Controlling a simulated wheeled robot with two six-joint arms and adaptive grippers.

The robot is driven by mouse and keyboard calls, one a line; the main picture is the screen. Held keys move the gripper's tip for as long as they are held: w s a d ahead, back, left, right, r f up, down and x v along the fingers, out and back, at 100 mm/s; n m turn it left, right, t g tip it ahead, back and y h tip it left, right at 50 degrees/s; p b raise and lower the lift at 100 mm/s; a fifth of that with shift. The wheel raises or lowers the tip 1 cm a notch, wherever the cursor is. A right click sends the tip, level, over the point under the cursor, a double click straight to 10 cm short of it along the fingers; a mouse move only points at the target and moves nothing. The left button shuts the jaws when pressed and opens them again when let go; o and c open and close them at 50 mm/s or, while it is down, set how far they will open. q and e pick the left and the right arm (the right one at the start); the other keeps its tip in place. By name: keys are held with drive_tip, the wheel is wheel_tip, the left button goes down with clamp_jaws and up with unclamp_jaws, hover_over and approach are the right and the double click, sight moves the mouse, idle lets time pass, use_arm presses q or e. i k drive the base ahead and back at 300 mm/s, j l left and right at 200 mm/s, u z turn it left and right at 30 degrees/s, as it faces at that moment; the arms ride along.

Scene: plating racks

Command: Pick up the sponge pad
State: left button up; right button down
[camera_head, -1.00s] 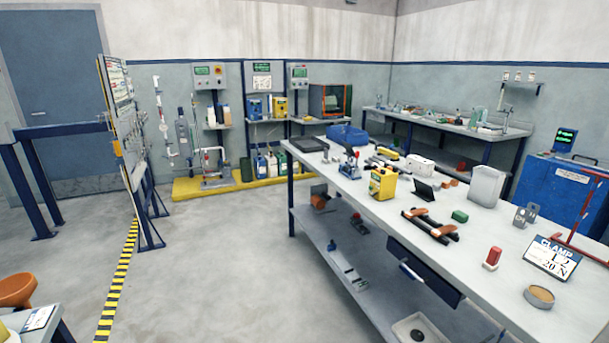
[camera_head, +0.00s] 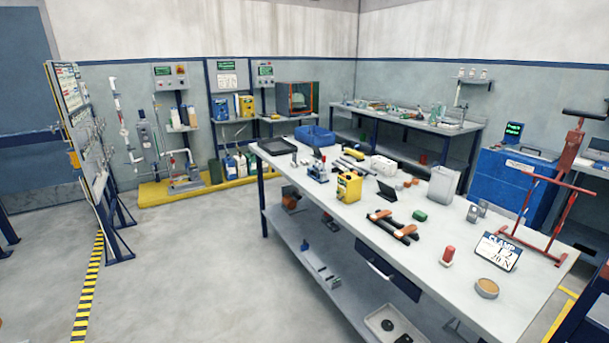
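I cannot tell for sure which thing is the sponge pad. A small green block (camera_head: 419,216) lies on the long grey workbench (camera_head: 385,265), right of a pair of dark bars with orange-brown parts (camera_head: 393,226). A low round grey dish with a tan top (camera_head: 487,288) sits near the bench's front right. A red block with a pale base (camera_head: 447,256) stands between them. Neither of my grippers is in view, and nothing here is held.
A sign reading CLAMP (camera_head: 496,253) and a red metal frame (camera_head: 540,215) stand at the bench's right end. A yellow box (camera_head: 349,187) stands mid-bench. A tool board (camera_head: 82,150) is at the left. Open floor (camera_head: 190,260) lies left of the bench.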

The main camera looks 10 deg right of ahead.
sight(447, 261)
drive_tip(key=z, duration=1.4)
